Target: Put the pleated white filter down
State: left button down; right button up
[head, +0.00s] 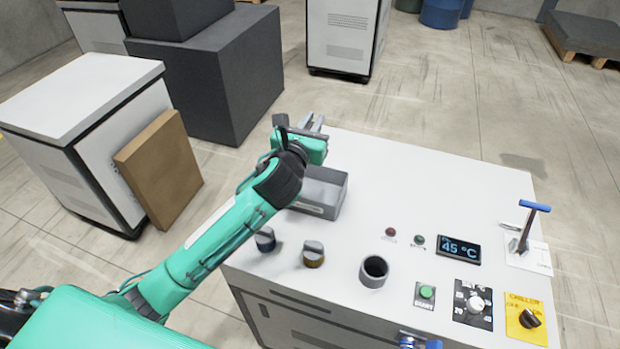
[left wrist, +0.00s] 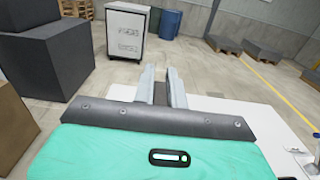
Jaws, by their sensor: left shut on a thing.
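My left gripper (head: 312,122) is over the far left corner of the white machine top (head: 430,185), beyond the grey open bin (head: 325,195). In the left wrist view, its two pale fingers (left wrist: 163,88) point away from the camera with a narrow dark gap between them. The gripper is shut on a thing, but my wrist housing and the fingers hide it. The pleated white filter cannot be made out in either view. The visible part of the grey bin's inside looks empty; my arm covers its left side. My right gripper is not in view.
Two capped jars (head: 313,255) and a grey cup (head: 374,271) stand along the near edge. A display (head: 459,250), green button (head: 427,292), knobs and a blue-handled lever (head: 535,206) occupy the right side. The middle and far part of the top are clear.

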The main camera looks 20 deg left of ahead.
pick_arm(q)
notch_tip(320, 180, down, 16)
jog(key=shift+f, duration=0.15)
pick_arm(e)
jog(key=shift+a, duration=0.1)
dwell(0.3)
pick_arm(q)
jog(key=shift+f+b, duration=0.45)
jog(key=shift+f, duration=0.05)
jog(key=c, duration=1.4)
grip_release()
jog(key=shift+c, duration=0.2)
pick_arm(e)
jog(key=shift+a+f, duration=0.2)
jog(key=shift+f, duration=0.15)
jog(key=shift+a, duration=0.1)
